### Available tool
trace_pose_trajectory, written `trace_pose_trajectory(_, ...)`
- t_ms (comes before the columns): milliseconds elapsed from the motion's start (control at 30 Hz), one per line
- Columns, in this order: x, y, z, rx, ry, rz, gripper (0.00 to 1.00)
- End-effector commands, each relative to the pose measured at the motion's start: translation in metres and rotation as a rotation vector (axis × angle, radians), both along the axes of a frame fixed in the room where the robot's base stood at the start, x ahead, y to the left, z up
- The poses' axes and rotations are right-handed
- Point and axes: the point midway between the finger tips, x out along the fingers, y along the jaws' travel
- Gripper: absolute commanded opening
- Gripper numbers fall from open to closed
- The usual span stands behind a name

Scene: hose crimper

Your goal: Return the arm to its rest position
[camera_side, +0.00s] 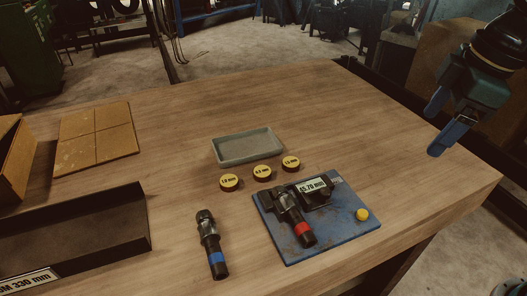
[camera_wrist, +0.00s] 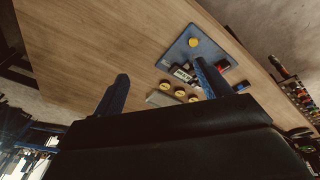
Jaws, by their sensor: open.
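My gripper (camera_side: 443,120) is at the upper right in the side view, raised above the right edge of the wooden table (camera_side: 330,110). Its two blue fingers are apart with nothing between them. In the wrist view the fingers (camera_wrist: 160,85) are also spread and empty. The crimper (camera_side: 293,215), black with a red band, lies on a blue base plate (camera_side: 290,249) with a yellow knob (camera_side: 362,214). A black tool with a blue band (camera_side: 211,245) lies on the table left of the plate.
Three yellow-topped discs (camera_side: 262,173) stand in front of a grey tray (camera_side: 248,149). A dark long tray (camera_side: 80,235), a tan divided board (camera_side: 97,138) and a cardboard box (camera_side: 14,160) are at left. The table's back right is clear.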

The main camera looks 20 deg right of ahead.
Motion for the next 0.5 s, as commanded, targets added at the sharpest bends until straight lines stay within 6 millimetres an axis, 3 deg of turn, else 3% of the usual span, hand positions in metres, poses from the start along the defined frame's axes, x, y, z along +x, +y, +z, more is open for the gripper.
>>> trace_pose_trajectory(200,-0.036,-0.037,0.005,0.062,-0.070,-0.247,0.76)
trace_pose_trajectory(500,-0.084,-0.073,-0.003,0.155,-0.163,-0.570,0.76)
